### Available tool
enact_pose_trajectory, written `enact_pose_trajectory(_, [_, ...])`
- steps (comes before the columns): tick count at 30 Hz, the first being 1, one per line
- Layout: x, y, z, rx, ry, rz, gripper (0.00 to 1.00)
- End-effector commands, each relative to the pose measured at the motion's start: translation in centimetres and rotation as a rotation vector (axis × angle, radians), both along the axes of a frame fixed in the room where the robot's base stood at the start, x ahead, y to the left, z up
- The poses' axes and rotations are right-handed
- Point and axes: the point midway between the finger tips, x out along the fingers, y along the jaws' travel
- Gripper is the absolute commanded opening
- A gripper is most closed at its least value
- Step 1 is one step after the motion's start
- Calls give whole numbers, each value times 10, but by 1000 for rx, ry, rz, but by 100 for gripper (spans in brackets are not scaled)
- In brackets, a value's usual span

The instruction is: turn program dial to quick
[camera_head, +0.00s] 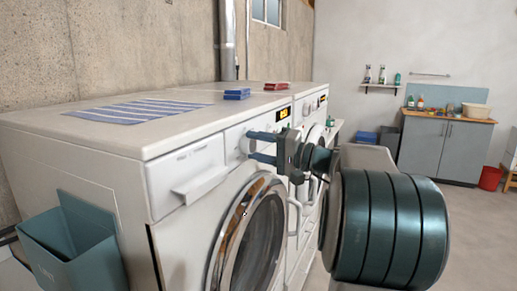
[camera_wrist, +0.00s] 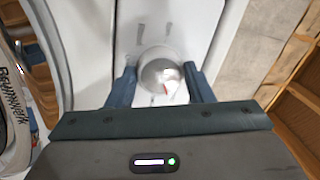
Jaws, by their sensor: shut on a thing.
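The program dial (camera_wrist: 158,72) is a round white knob on the front panel of the near washing machine (camera_head: 165,240). In the wrist view it sits between the two blue fingers of my gripper (camera_wrist: 161,86), which are shut on its sides. A white and red patch shows on its face; I cannot read its setting. Short dark marks lie around it on the panel. In the head view my gripper (camera_head: 252,146) reaches the panel from the right, its fingers one above the other, covering part of the dial. A lit amber display (camera_head: 283,113) is just beyond.
Below the dial is the round glass door (camera_head: 252,235). A second machine (camera_head: 312,103) stands beyond. A teal bin (camera_head: 72,245) hangs on the near side. Open floor lies right.

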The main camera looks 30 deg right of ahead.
Motion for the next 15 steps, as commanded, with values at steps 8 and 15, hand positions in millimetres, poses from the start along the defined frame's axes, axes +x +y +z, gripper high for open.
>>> enact_pose_trajectory(8, [-1,1,2,208,161,1,24])
enact_pose_trajectory(15, [-1,1,4,387,301,0,24])
